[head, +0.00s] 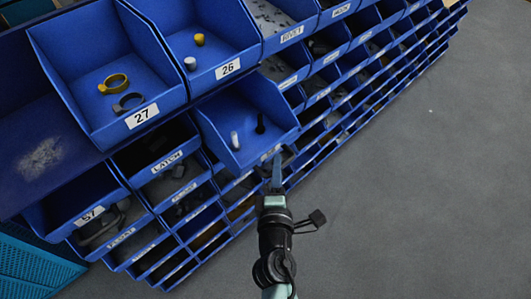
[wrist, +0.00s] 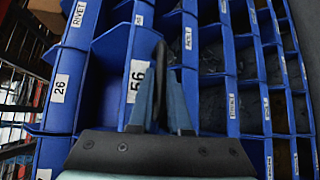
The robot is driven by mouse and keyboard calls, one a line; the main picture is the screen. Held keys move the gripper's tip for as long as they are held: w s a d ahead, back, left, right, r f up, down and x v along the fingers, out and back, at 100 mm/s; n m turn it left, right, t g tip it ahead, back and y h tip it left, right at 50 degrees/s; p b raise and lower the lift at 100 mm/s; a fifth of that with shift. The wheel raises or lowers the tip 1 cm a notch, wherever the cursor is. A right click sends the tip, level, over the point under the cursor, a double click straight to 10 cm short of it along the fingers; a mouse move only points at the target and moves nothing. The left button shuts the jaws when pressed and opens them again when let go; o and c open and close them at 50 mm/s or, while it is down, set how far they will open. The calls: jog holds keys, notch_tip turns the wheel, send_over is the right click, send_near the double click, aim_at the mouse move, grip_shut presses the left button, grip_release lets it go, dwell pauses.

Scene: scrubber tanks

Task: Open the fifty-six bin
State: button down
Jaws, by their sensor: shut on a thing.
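The fifty-six bin (head: 252,157) is a blue bin in the middle of the head view. It stands out from the rack past the bins beside it, and its inside shows. A white cylinder (head: 235,140) and a black cylinder (head: 260,124) stand in it. In the wrist view the bin (wrist: 104,88) shows its white "56" label (wrist: 134,82), partly covered by a finger. My gripper (head: 277,168) is at the bin's front edge, shut on it. It also shows in the wrist view (wrist: 162,85). The exact contact is hidden by the fingers.
Bin 27 (head: 75,92) and bin 26 (head: 188,76) stand out above to the left. Bin 57 (head: 82,216) and the LATCH bin (head: 165,170) are lower left. Several more bins run to the upper right. Grey floor (head: 430,190) at the right is clear.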

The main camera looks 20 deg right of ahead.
jog(key=shift+s+d, duration=0.3)
jog(key=shift+s, duration=0.55)
jog(key=c, duration=1.2)
grip_release()
jog(key=shift+o, duration=0.2)
jog(key=b+v, duration=0.3)
jog(key=v, duration=1)
